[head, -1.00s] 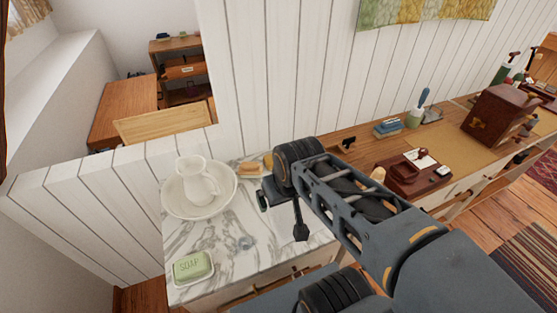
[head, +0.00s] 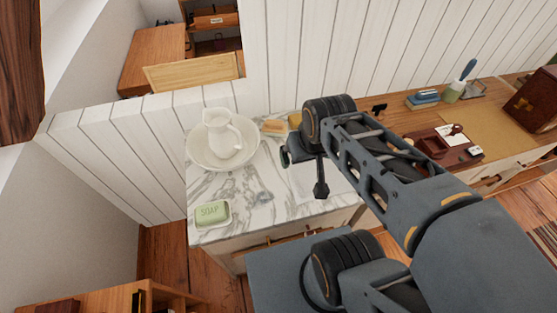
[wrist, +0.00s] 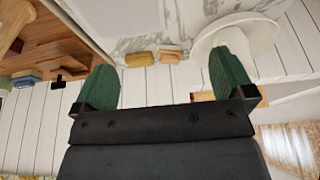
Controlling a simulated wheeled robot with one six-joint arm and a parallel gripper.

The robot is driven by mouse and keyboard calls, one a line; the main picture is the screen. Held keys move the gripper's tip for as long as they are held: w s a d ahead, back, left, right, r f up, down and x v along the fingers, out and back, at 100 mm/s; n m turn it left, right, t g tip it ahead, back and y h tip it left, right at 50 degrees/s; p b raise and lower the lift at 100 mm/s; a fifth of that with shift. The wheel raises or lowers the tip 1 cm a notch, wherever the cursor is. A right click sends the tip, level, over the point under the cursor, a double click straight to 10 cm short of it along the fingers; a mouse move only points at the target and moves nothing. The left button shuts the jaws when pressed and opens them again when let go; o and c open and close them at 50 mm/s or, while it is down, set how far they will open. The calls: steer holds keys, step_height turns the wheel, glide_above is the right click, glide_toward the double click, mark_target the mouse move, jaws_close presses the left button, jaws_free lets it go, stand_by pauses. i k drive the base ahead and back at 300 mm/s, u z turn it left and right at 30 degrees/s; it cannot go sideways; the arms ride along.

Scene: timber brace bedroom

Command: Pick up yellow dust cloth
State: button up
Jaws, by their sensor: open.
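A small yellow item (head: 295,120), which looks like the dust cloth, lies at the back of the marble top (head: 240,208), partly hidden by my arm in the head view. In the wrist view, which is upside down, a yellowish block (wrist: 139,59) appears to be the same item. It lies between my fingers in the picture, at a distance beyond them. My gripper (wrist: 161,62) is open and empty, its two green fingers wide apart. In the head view my wrist hangs above the marble; the fingers are mostly hidden.
A white pitcher (head: 222,130) stands in a basin (head: 196,155) left of the cloth. A wooden brush-like item (head: 273,127) lies between them. Green soap (head: 212,214) is at the front left. A white plank wall (head: 345,45) rises behind. A desk with blue books (head: 423,98) extends right.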

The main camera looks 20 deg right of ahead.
mark_target(294, 121)
steer(key=k, duration=0.95)
steer(key=z, duration=1.35)
steer(key=i, duration=0.6)
steer(key=u, duration=1.3)
steer(key=i, duration=0.5)
steer(key=u, duration=0.05)
